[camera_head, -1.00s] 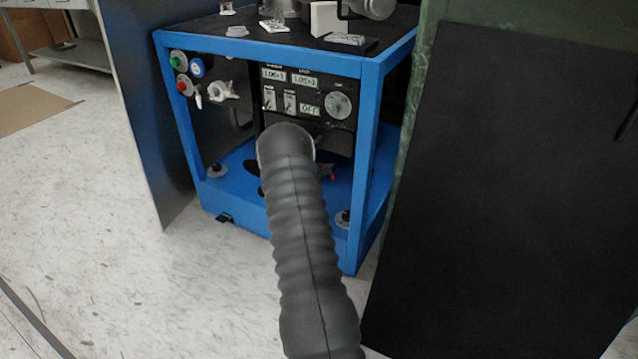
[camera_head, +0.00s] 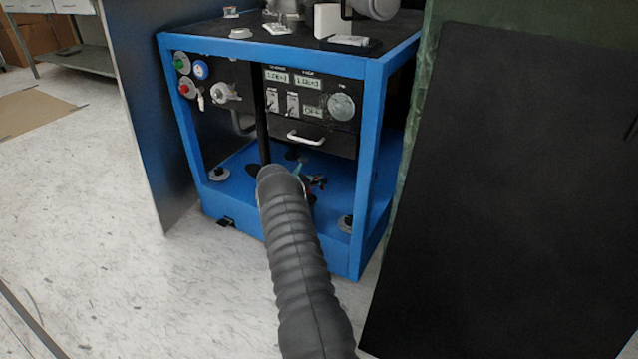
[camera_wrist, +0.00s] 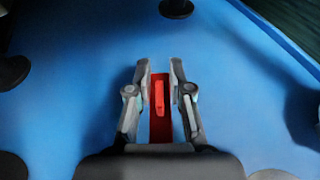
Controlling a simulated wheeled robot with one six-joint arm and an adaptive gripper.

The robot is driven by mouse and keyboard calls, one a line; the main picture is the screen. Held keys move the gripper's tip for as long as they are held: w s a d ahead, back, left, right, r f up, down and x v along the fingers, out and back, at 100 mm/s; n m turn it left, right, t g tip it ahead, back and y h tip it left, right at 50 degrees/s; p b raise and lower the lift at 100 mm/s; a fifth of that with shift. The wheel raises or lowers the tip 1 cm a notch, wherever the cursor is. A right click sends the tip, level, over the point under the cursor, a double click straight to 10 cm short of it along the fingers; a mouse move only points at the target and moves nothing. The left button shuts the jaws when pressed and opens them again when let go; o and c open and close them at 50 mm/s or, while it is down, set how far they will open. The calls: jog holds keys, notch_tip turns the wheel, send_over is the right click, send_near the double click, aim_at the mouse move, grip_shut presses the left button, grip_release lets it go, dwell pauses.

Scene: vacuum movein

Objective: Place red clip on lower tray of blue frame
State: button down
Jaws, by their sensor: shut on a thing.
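The blue frame (camera_head: 372,150) stands ahead, with its flat blue lower tray (camera_head: 236,188) near the floor. My gripper (camera_wrist: 161,70) is shut on the red clip (camera_wrist: 159,112), which shows between the fingers in the wrist view. The blue tray surface (camera_wrist: 70,75) fills the background under it. In the head view my gripper (camera_head: 312,182) is small and partly hidden behind my arm, inside the frame over the tray. I cannot tell whether the clip touches the tray.
Dark round feet or discs sit on the tray, one at the far side (camera_wrist: 176,8) and one at the left (camera_wrist: 12,71). A black control panel with a drawer handle (camera_head: 305,138) hangs above. Blue corner posts flank the opening. A large black panel (camera_head: 500,200) stands at the right.

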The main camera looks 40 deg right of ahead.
jog(key=shift+f, duration=0.3)
jog(key=shift+f, duration=0.15)
jog(key=c, duration=1.1)
grip_release()
jog(key=shift+o, duration=0.2)
